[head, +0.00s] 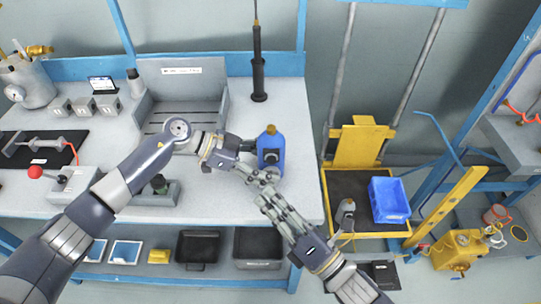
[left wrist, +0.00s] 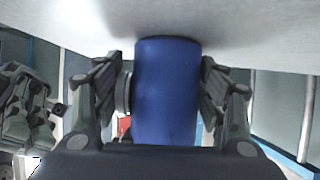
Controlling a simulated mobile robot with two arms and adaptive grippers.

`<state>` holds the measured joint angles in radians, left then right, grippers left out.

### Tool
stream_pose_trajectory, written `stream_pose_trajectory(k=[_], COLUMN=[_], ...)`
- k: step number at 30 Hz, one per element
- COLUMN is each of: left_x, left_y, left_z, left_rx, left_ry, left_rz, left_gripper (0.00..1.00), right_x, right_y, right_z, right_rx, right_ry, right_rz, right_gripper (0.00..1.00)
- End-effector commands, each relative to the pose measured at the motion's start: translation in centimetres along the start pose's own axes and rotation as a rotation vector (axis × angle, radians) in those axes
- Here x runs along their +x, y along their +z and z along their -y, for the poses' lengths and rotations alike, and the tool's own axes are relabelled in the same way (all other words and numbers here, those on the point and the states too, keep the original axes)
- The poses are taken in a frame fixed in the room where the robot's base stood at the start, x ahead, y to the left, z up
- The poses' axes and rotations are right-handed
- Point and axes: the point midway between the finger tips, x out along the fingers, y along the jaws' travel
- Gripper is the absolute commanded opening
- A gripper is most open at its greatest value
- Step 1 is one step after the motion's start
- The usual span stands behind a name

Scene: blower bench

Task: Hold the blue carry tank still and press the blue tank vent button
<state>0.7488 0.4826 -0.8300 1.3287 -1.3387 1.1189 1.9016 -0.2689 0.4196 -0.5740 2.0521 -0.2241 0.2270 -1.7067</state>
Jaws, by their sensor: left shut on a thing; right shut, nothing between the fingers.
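The blue carry tank (head: 271,152) stands upright on the bench, with a yellow-brown cap on top and a dark round part on its front. My left gripper (head: 256,163) is shut on the tank; in the left wrist view the blue tank body (left wrist: 167,90) sits between both fingers (left wrist: 167,88). My right gripper (head: 268,188) is shut and empty, its fingertips close to the tank's lower front in the head view. I cannot tell whether they touch it. I cannot make out the vent button, which may be hidden by the grippers.
A black upright pump (head: 258,75) stands behind the tank. A grey slotted tray (head: 183,95) is at the back left. A yellow cart with a blue bin (head: 389,200) stands right of the bench.

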Motion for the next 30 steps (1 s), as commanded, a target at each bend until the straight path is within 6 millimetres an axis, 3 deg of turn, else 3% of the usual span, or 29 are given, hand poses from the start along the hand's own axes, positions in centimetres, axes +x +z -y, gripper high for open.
stream_pose_trajectory(k=[5, 6, 9, 23, 30], left_x=[0.0, 0.0, 0.0, -0.5, -4.6], left_y=[0.0, 0.0, 0.0, 0.0, 0.1], left_z=[0.0, 0.0, 0.0, 0.1, 0.2], left_rx=[-0.001, -0.001, 0.0, 0.0, 0.0], left_ry=[0.0, 0.0, 0.0, -0.001, -0.005], left_rz=[0.0, 0.0, 0.0, 0.0, 0.003], left_gripper=[0.52, 0.68, 0.89, 0.89, 0.89], right_x=[0.0, 0.0, 0.0, 0.0, 0.0], right_y=[0.0, 0.0, 0.0, 0.0, 0.0], right_z=[0.0, 0.0, 0.0, 0.0, 0.0], right_rx=[0.0, 0.0, 0.001, 0.001, 0.001], right_ry=[0.0, 0.0, 0.0, 0.0, 0.0], right_rz=[0.0, 0.0, 0.0, 0.0, 0.0], right_gripper=[0.0, 0.0, 0.0, 0.0, 0.0])
